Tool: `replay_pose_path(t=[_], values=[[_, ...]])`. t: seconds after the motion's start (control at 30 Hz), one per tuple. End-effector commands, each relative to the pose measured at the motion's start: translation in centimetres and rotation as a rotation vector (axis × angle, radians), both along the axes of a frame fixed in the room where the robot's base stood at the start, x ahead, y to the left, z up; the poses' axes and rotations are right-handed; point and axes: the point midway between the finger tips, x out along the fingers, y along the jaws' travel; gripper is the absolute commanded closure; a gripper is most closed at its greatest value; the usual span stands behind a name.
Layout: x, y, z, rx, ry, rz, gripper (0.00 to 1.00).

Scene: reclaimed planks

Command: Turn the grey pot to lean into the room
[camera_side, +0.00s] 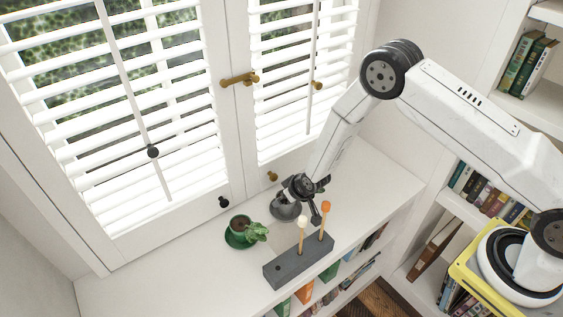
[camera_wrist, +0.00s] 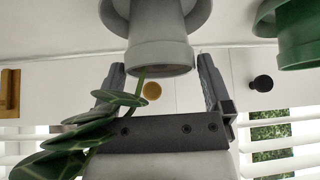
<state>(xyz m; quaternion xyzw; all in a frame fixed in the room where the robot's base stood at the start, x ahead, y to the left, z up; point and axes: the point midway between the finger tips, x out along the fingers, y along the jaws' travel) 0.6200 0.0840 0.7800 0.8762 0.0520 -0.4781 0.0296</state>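The grey pot (camera_wrist: 160,56) stands on its grey saucer (camera_wrist: 113,14), seen upside down in the wrist view. Its green leaves (camera_wrist: 82,132) spread to the lower left there, across my gripper's palm. In the side view the grey pot (camera_side: 285,210) is on the white ledge, its plant mostly hidden by my gripper (camera_side: 302,201). My gripper is open in the wrist view (camera_wrist: 162,64), one finger on each side of the pot's rim.
A green pot (camera_side: 240,224) with a plant leaning right stands on a green saucer (camera_side: 233,241) to the left. A dark grey block (camera_side: 291,268) with two upright sticks stands in front. Shuttered windows (camera_side: 110,100) rise behind. The ledge (camera_side: 165,277) is clear at far left.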

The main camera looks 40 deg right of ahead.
Motion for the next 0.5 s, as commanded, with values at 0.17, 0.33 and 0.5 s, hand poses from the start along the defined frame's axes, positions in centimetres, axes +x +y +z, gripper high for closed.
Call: replay_pose_path(t=[0.17, 0.33, 0.5], values=[[-0.1, 0.0, -0.1, 0.000, 0.003, 0.000, 0.00], [0.0, 0.0, 0.2, 0.000, 0.002, 0.000, 0.00], [0.0, 0.0, 0.9, 0.000, 0.001, 0.000, 0.00]])
